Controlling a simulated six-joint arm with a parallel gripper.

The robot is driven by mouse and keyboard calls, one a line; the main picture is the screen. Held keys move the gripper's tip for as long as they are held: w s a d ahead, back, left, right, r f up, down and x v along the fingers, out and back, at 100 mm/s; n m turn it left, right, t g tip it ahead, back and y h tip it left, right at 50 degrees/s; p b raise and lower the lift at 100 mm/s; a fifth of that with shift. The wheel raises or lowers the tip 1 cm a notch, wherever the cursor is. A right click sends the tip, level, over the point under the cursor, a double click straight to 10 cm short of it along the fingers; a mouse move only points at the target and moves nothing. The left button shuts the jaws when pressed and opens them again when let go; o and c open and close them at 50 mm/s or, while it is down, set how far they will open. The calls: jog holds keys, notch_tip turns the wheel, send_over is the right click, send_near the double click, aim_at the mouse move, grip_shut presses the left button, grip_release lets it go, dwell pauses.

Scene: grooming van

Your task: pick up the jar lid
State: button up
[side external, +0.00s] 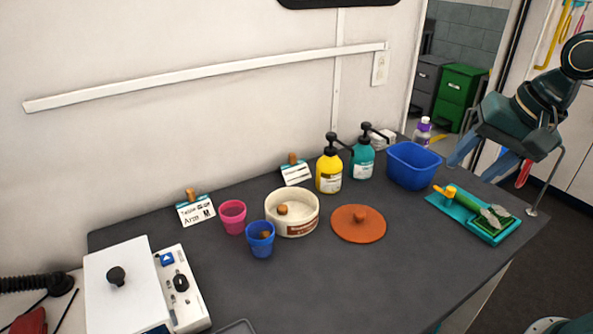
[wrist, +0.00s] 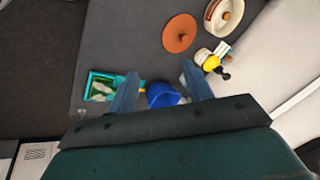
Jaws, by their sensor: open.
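The jar lid (side external: 347,226) looks like a flat terracotta-orange disc with a round knob on top. It lies flat on the dark grey table, right of the cream bowl in the side view. In the wrist view the lid (wrist: 172,40) is near the top, beyond my fingertips. My gripper (side external: 476,168) is at the right in the side view, above the table's right end and well apart from the lid. In the wrist view my gripper (wrist: 160,72) shows two blue fingers spread wide. It is open and empty.
A cream bowl (side external: 292,228) stands left of the lid. Yellow (side external: 329,175) and teal (side external: 362,162) pump bottles stand behind it. The table (side external: 330,285) is clear in front of the lid.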

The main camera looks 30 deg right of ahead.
jog(key=w+f+m+y, duration=0.1)
jog(key=w+f+m, duration=0.4)
jog(key=w+m, duration=0.3)
jog(key=w+f+m+g+y, duration=0.1)
jog(key=w+f+m, duration=0.4)
jog(key=w+m, duration=0.3)
jog(key=shift+w+d+f+m+g, duration=0.35)
jog(key=shift+d+m, duration=0.1)
jog(key=shift+m, duration=0.45)
jog(key=shift+f, duration=0.1)
send_over(360, 212)
jog(key=s+d, duration=0.2)
jog(key=shift+w+a+f, duration=0.1)
jog(key=shift+w+f, duration=0.05)
jog(key=shift+f, duration=1.8)
jog(key=shift+w+a+f, duration=0.1)
jog(key=shift+f, duration=1.85)
jog(key=shift+x, duration=2.6)
jog(key=shift+s, duration=0.15)
jog(key=shift+c, duration=0.2)
jog(key=c, duration=1)
